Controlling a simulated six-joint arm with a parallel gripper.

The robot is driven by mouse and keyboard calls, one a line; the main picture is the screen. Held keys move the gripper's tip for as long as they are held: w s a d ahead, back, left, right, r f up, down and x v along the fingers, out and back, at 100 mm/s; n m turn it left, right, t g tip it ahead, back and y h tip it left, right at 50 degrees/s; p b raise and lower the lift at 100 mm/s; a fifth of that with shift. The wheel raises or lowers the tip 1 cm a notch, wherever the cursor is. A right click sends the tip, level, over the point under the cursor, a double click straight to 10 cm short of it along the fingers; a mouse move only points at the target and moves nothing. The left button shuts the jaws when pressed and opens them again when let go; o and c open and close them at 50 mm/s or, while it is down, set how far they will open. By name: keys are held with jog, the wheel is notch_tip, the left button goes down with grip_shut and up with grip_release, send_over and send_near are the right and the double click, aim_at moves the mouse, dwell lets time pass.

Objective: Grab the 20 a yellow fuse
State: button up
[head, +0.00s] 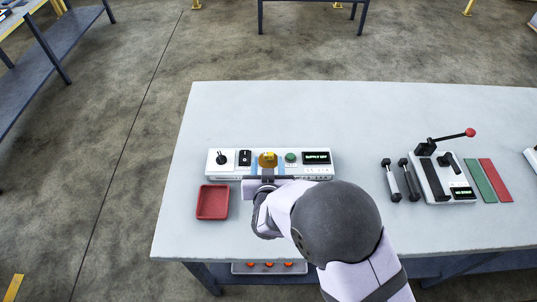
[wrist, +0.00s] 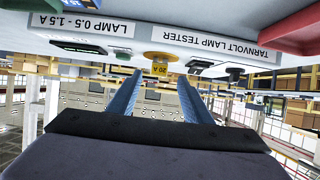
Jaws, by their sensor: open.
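The yellow fuse (head: 269,157), marked 20 A in the wrist view (wrist: 160,67), sits at the middle of the white lamp tester (head: 225,171). In the wrist view the picture is upside down, and the tester's labels (wrist: 215,41) read inverted. My gripper (head: 268,170) is at the tester's front side, pointing at the fuse. In the wrist view its two blue fingers (wrist: 159,78) are spread apart, with the fuse beyond the tips and between their lines. No contact with the fuse shows. My arm hides part of the tester's front.
A red tray (head: 212,203) lies left of my gripper. The tester carries a black knob (head: 221,158), a black switch (head: 245,158), a green button (head: 291,158) and a display (head: 316,158). A lever device (head: 436,178) stands to the right. The table (head: 300,115) behind is clear.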

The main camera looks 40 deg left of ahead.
aim_at(268, 155)
jog(key=shift+p+x, duration=0.65)
jog(key=shift+x, duration=1.3)
jog(key=shift+w+r, duration=0.1)
jog(key=shift+r, duration=0.05)
jog(key=shift+d, duration=0.1)
grip_shut()
